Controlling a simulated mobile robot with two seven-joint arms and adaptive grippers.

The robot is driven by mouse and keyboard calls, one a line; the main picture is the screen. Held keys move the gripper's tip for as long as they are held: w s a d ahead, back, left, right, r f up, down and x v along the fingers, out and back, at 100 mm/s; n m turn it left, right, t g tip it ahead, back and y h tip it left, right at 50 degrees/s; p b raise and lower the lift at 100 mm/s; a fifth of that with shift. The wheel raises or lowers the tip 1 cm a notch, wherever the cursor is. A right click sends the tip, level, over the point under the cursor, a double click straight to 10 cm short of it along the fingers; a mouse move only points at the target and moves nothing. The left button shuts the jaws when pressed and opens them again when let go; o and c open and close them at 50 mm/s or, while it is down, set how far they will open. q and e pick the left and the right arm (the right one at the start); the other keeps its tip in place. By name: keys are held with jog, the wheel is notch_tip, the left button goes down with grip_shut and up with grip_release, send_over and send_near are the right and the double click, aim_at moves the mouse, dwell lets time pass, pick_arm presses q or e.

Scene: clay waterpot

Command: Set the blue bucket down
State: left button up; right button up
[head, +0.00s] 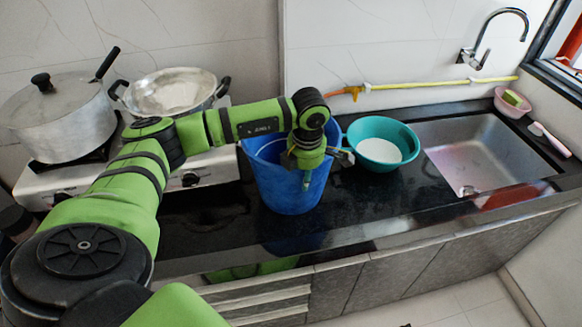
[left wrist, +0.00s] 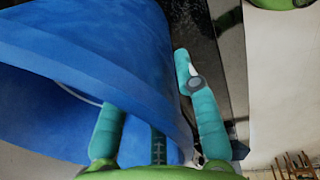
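The blue bucket (head: 285,190) stands upright on the black counter in the head view, between the stove and the teal basin. Its outer wall and rim fill the left of the left wrist view (left wrist: 90,45). My left gripper (head: 325,168) is at the bucket's right front rim. Its fingers are spread apart (left wrist: 153,95). One finger is at the rim's inner side and another is outside the wall, with a visible gap to the wall. The arm and gripper hide part of the bucket's rim and opening. My right gripper is in neither view.
A teal basin (head: 402,136) with something white inside stands close right of the bucket. A metal sink (head: 480,150) and a tap (head: 490,40) are further right. A lidded pot (head: 62,118) and a wok (head: 172,92) stand on the stove at left. Bare counter (head: 375,195) lies in front of the basin.

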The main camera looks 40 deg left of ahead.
pick_arm(q)
grip_shut()
jog(key=shift+r, duration=0.1)
